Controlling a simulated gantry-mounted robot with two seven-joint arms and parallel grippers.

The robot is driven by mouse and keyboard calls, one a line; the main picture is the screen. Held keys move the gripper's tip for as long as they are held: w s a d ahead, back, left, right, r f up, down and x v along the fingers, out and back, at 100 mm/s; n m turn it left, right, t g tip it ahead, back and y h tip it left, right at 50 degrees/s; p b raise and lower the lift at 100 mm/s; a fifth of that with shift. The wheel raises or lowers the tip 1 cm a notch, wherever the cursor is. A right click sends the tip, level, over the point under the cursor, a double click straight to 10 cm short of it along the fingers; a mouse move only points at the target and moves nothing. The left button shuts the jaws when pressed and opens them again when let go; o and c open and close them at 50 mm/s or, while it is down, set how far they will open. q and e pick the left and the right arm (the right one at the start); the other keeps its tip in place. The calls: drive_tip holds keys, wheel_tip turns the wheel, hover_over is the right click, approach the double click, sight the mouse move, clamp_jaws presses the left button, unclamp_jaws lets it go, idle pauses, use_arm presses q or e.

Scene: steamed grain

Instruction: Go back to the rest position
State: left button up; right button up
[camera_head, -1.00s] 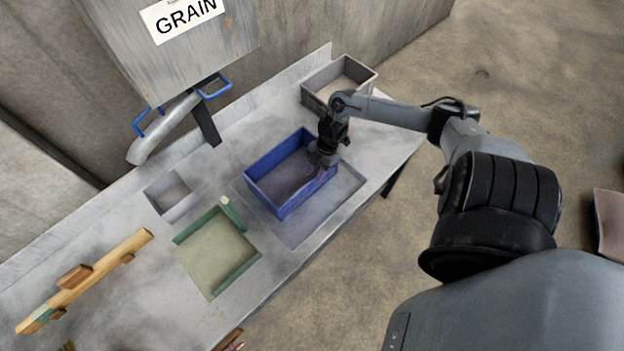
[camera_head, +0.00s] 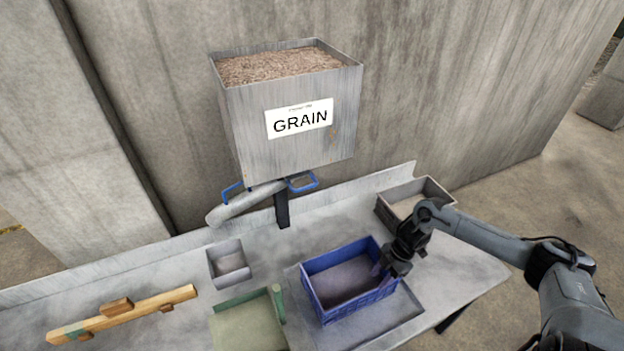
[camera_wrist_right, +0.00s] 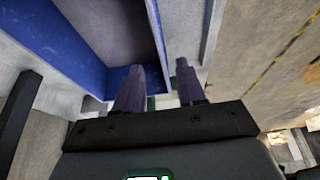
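The blue crate (camera_head: 315,296) stands on the metal table, partly over a shallow recessed area. My right gripper (camera_head: 384,276) is at the crate's right wall, pointing down. In the right wrist view, its two purple fingers (camera_wrist_right: 160,88) are apart. One is on the crate's inner side and one outside, with the wall's rim between them and a visible gap. The blue crate wall also shows in the right wrist view (camera_wrist_right: 75,45). My left gripper is not in view.
A grain hopper (camera_head: 292,120) with a spout and blue handles stands behind. A grey bin (camera_head: 433,188) is at the back right. A small grey box (camera_head: 228,262), a green tray (camera_head: 249,325) and a wooden piece (camera_head: 120,315) lie to the left.

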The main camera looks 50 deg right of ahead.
drive_tip(key=s+a+f+y, duration=0.1)
drive_tip(key=s+a+f, duration=0.15)
drive_tip(key=a, duration=0.45)
drive_tip(key=s+a+f+y, duration=0.1)
drive_tip(key=a+f, duration=0.2)
drive_tip(key=a, duration=0.5)
drive_tip(key=s+a+f+y, duration=0.2)
drive_tip(key=a, duration=0.5)
drive_tip(key=w+a+r+m+t+h, duration=0.1)
drive_tip(key=w+a+r+m+t, duration=0.15)
drive_tip(key=a, duration=0.85)
drive_tip(key=w+a+r+m+t+h, duration=0.1)
drive_tip(key=w+r+m+t+h, duration=0.25)
drive_tip(key=r+m, duration=0.45)
drive_tip(key=s+d+r+m+g+h, duration=0.1)
drive_tip(key=s+d+r+g+h, duration=0.25)
drive_tip(key=s+d+r, duration=0.2)
wheel_tip(320, 180, up, 18)
drive_tip(key=p, duration=1.7)
drive_tip(key=shift+a+f+g, duration=0.15)
drive_tip(key=shift+a+g, duration=0.2)
drive_tip(key=shift+a, duration=0.05)
